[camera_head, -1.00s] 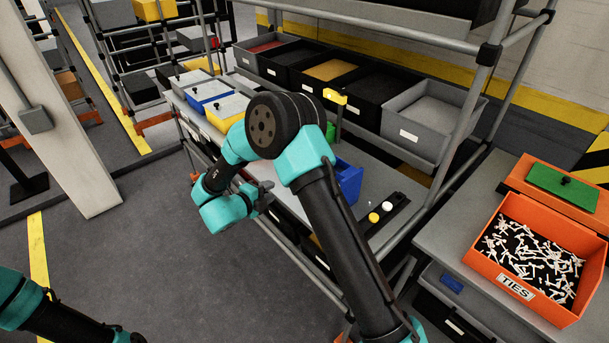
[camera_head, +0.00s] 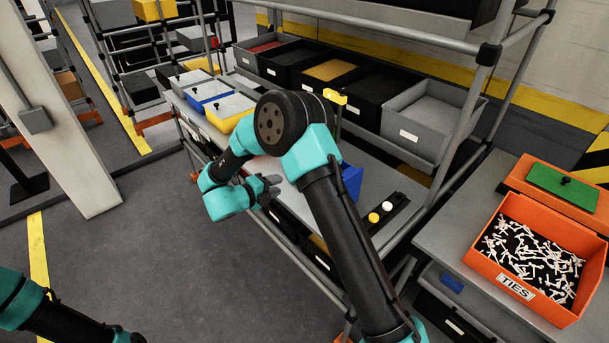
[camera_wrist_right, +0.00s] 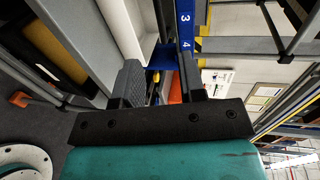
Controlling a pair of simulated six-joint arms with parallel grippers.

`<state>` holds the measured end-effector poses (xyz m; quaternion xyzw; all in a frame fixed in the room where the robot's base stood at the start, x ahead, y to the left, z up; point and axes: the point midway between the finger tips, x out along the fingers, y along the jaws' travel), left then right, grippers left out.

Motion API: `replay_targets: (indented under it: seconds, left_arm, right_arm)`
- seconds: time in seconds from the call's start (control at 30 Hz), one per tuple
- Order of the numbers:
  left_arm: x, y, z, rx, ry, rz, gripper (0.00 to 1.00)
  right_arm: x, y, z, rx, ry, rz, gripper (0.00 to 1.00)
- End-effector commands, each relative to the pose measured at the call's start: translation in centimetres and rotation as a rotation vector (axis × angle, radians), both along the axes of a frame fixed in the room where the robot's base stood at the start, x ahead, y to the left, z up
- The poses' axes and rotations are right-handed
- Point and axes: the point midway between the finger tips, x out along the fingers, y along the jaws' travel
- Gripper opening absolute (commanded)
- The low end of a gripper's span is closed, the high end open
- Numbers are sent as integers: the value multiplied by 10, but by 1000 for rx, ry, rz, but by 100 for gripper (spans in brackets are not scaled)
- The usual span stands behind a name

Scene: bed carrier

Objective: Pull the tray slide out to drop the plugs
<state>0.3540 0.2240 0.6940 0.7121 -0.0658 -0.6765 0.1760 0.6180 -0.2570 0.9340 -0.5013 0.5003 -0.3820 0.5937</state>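My right gripper (camera_head: 270,187) is at the front edge of the grey rack shelf, left of my forearm. In the right wrist view its two dark fingers (camera_wrist_right: 160,85) stand apart, open. A blue part (camera_wrist_right: 163,57) shows beyond the gap, and a blue strip with the numbers 3 and 4 (camera_wrist_right: 185,20) runs up behind the right finger. I cannot tell whether either touches a finger. A blue bin (camera_head: 351,181) on the shelf is partly hidden by my right arm. I cannot make out the tray slide or plugs for certain. My left gripper is out of view.
An orange TIES bin (camera_head: 515,292) of white pieces stands on the right bench. Lidded bins (camera_head: 208,92) line the shelf's left end. A black holder (camera_head: 395,212) with a yellow and a white button lies right of my arm. Open floor (camera_head: 150,250) lies left.

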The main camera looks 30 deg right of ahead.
Motion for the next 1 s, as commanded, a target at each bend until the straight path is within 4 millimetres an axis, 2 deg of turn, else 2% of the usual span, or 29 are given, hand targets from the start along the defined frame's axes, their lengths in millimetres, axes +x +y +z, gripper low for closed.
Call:
replay_targets:
  seconds: [0.03, 0.6, 0.8, 1.0]
  left_arm:
    - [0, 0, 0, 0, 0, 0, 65]
    - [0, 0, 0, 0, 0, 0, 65]
    - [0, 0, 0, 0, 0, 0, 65]
    - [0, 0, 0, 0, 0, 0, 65]
  right_arm:
    - [1, -10, -2, 0, 1, -3, 37]
    - [21, -101, -22, 0, 0, -2, 37]
    - [26, -119, -26, 0, 0, 0, 37]
    - [27, -123, -27, 0, 0, 1, 37]
